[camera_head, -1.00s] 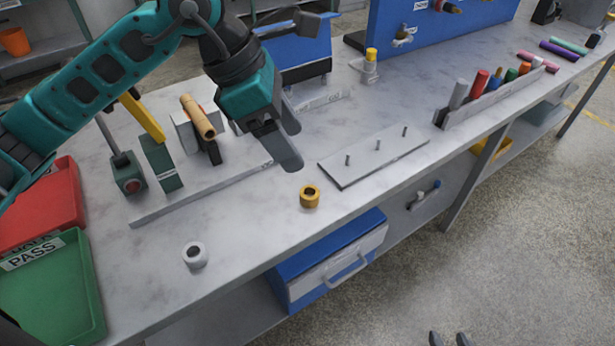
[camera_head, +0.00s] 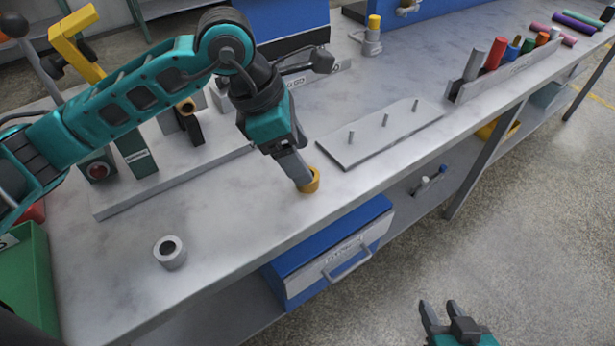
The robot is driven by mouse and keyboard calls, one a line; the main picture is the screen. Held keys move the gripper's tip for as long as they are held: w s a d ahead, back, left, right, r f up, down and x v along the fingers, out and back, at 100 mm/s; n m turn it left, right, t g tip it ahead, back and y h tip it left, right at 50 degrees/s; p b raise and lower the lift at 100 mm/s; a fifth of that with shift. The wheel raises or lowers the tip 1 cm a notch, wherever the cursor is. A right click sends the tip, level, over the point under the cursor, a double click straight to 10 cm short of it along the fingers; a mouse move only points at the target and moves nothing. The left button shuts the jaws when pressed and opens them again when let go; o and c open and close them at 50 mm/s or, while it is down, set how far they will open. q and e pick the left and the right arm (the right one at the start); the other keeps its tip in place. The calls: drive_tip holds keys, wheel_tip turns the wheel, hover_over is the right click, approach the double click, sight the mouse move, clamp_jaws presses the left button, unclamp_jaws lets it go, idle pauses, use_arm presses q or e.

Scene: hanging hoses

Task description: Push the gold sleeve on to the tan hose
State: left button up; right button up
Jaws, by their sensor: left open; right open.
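The gold sleeve (camera_head: 313,182) stands on the workbench near its front edge. My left gripper (camera_head: 303,181) reaches down at it, open, with a finger in front of the sleeve's left side. The fingers partly hide the sleeve, and I cannot tell whether they touch it. The tan hose (camera_head: 186,105) shows as a short end in a dark holder on the fixture, left of my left gripper. My arm hides much of that hose. My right gripper (camera_head: 447,308) is open and empty at the bottom, over the floor, away from the bench.
A grey plate with pegs (camera_head: 365,140) lies to the right of the gold sleeve. A rack of coloured pieces (camera_head: 505,72) is further right. A green tray (camera_head: 25,285) is at the left edge.

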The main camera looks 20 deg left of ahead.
use_arm(q)
drive_tip(key=x, duration=0.5)
drive_tip(key=shift+w+a+f, duration=0.1)
drive_tip(key=shift+a, duration=0.1)
drive_tip(key=shift+c, duration=0.4)
drive_tip(key=c, duration=0.9)
drive_tip(key=shift+o, duration=0.2)
